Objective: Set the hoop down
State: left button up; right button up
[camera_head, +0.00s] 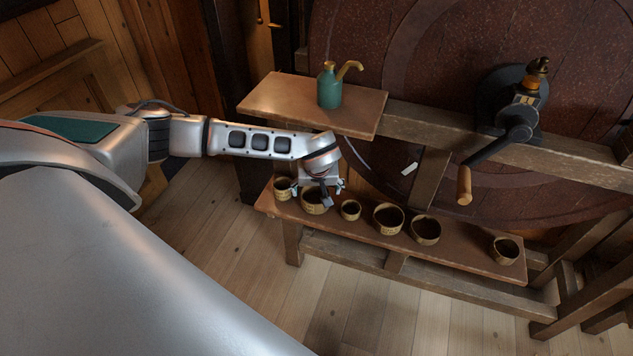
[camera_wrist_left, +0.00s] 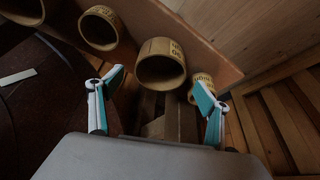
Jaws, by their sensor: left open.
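Several round, hollow wooden hoops with dark markings stand in a row on the low plank shelf (camera_head: 460,252). My left gripper (camera_head: 318,190) is over the left part of this row, open and empty. The hoop nearest it, second from the left (camera_head: 314,205), is partly hidden by the fingers. In the left wrist view this hoop (camera_wrist_left: 162,68) appears between and beyond the spread fingertips (camera_wrist_left: 158,80), with no visible grip on it. A smaller hoop (camera_head: 283,189) stands just left of it; it also shows in the wrist view (camera_wrist_left: 205,88). My right gripper is out of view.
Other hoops stand to the right (camera_head: 350,210), (camera_head: 388,218), (camera_head: 425,230), with one apart near the shelf's right end (camera_head: 505,250). A green bottle (camera_head: 330,90) stands on an upper board (camera_head: 275,100). A large wheel with a crank (camera_head: 500,145) fills the back.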

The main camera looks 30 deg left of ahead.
pick_arm(q)
jog(key=v, duration=0.6)
jog(key=s+d+f+n+g+h, duration=0.2)
jog(key=s+d+h, duration=0.45)
jog(key=d, duration=0.75)
jog(key=s+d+f+n+g+h, duration=0.2)
jog(key=s+d+n+h, duration=0.1)
jog(key=s+d, duration=0.8)
jog(key=d+r+n+t+h, duration=0.2)
jog(key=d+r+n+h, duration=0.9)
jog(key=d+r+n, duration=0.4)
jog(key=w+a+f+n+t+y, duration=0.25)
jog(key=w+a+n+t, duration=0.35)
jog(key=n, duration=0.6)
jog(key=w+a+f+n+t+y, duration=0.2)
jog(key=a+n+t+y, duration=0.2)
jog(key=n+t, duration=0.5)
jog(key=s+a+f+n+g+y, duration=0.3)
jog(key=s+a+f+n+y, duration=0.1)
jog(key=a+f+n, duration=0.3)
jog(key=s+a+f+n+g+y, duration=0.2)
jog(key=s+a+f+n+y, duration=0.2)
jog(key=s+a+f+n, duration=0.3)
notch_tip(320, 180, down, 6)
jog(key=a+n, duration=0.1)
jog(key=n, duration=0.4)
jog(key=shift+s+a+f+n+g+y, duration=0.2)
jog(key=shift+s+a+n+g+y, duration=0.1)
jog(key=shift+g, duration=0.1)
